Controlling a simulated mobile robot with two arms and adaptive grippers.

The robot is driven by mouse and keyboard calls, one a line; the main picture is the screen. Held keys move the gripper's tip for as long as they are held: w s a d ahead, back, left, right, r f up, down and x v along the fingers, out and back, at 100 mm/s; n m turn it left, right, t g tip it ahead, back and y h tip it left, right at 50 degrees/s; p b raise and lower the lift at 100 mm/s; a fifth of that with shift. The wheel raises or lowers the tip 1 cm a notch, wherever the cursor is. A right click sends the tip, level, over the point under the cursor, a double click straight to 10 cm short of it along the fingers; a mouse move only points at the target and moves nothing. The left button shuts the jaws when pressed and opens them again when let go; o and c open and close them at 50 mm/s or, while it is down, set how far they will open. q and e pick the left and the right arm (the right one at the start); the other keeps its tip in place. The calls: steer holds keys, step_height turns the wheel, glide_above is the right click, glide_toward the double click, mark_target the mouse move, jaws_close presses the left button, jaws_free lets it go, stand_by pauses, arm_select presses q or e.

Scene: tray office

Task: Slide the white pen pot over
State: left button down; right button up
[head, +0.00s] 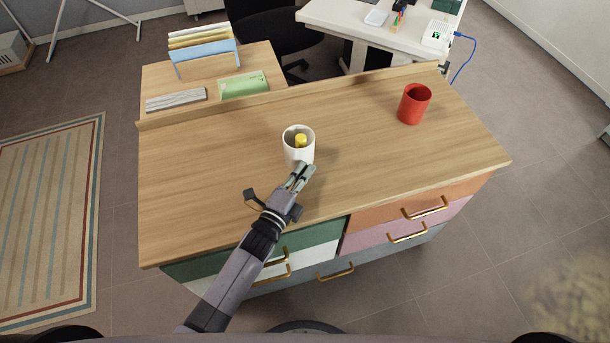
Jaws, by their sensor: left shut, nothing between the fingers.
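The white pen pot (292,153) stands upright near the middle of the wooden desk top (215,170). A yellow item (301,141) shows inside its mouth. My left gripper (307,170) is shut and empty, with its fingertips at the near right side of the pot. The fingertips overlap the pot's lower edge in the picture, and I cannot tell whether they touch it. My right gripper is not in view.
A red pot (413,105) stands to the right on the desk top. A raised ledge runs along the back edge. Behind it are a file rack (205,52), a green paper (244,84) and a grey item (176,100). The desk's left part is clear.

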arm_select(q)
steer(key=w+a+b, duration=0.2)
steer(key=w, duration=0.3)
steer(key=w+a+b, duration=0.1)
steer(key=w+b, duration=0.2)
steer(key=w, duration=0.3)
steer(key=w+a+b, duration=0.2)
steer(key=w+b, duration=0.1)
steer(key=w, duration=0.3)
steer(key=shift+w+a+f, duration=0.15)
steer(key=shift+w+a, duration=0.1)
steer(key=shift+a, duration=0.1)
steer(key=shift+w+a, duration=0.1)
steer(key=shift+w, duration=0.1)
steer(key=shift+r, duration=0.2)
steer(key=shift+s+f, duration=0.1)
steer(key=shift+s, duration=0.05)
